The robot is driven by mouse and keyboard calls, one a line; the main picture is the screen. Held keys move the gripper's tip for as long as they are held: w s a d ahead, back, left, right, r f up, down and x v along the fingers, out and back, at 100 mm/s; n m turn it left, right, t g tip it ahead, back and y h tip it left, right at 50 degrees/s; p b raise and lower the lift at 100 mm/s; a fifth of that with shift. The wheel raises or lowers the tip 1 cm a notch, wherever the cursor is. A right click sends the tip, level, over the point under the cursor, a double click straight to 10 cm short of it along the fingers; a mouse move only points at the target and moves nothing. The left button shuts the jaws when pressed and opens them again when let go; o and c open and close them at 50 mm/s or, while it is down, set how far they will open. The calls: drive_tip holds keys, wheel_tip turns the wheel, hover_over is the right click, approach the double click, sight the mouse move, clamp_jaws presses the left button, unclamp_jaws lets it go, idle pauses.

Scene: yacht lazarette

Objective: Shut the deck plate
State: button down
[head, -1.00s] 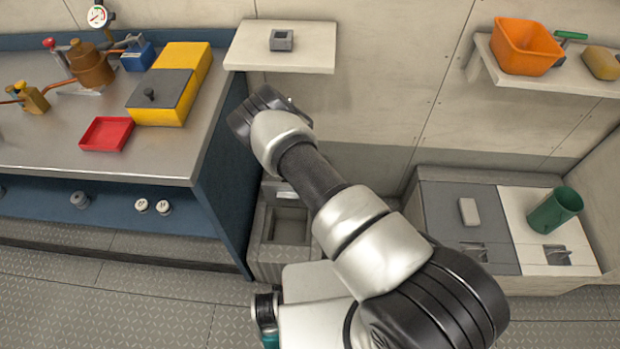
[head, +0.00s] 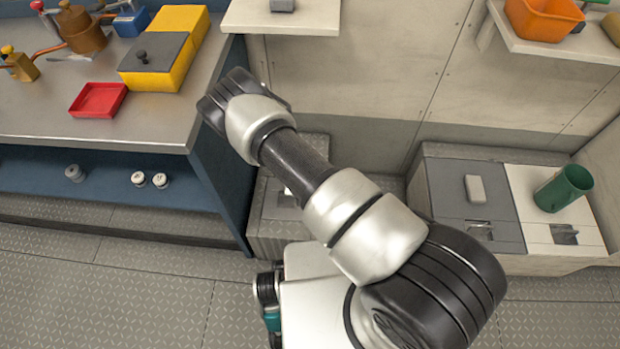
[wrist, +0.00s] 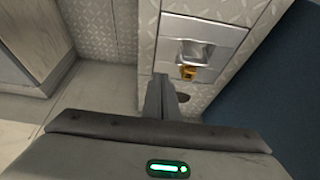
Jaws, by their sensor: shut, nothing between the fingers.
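A low tread-patterned box (head: 268,232) stands on the floor between the bench and the right-hand lockers, mostly hidden behind my arm. In the wrist view a bright metal plate (wrist: 222,36) is set in a tread-patterned surface, with a recessed pull and a small brass piece (wrist: 188,73) at its lower edge. I cannot tell for sure that this is the deck plate, nor how far it stands open. My gripper (wrist: 165,95) is shut and empty, just left of the brass piece in the picture. In the head view its fingers are hidden by my arm.
The blue bench (head: 215,185) stands close on the left, with a red tray (head: 98,100) and a yellow box (head: 150,78) on top. Lockers with a green cup (head: 563,188) stand at the right. A small wall shelf (head: 310,16) hangs above.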

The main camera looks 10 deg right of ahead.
drive_tip(key=s+f+b, duration=0.1)
drive_tip(key=f, duration=0.1)
drive_tip(key=s+f+b, duration=0.2)
drive_tip(key=f, duration=0.1)
drive_tip(key=s+a+f+b, duration=0.1)
drive_tip(key=s+f, duration=0.1)
drive_tip(key=shift+f+b, duration=0.25)
drive_tip(key=shift+b, duration=0.15)
drive_tip(key=shift+s+a+f+b, duration=0.1)
drive_tip(key=shift+s+f+b, duration=0.1)
drive_tip(key=shift+f+b, duration=0.3)
drive_tip(key=shift+s+f+b, duration=0.2)
drive_tip(key=shift+f+b, duration=0.05)
drive_tip(key=shift+f, duration=0.3)
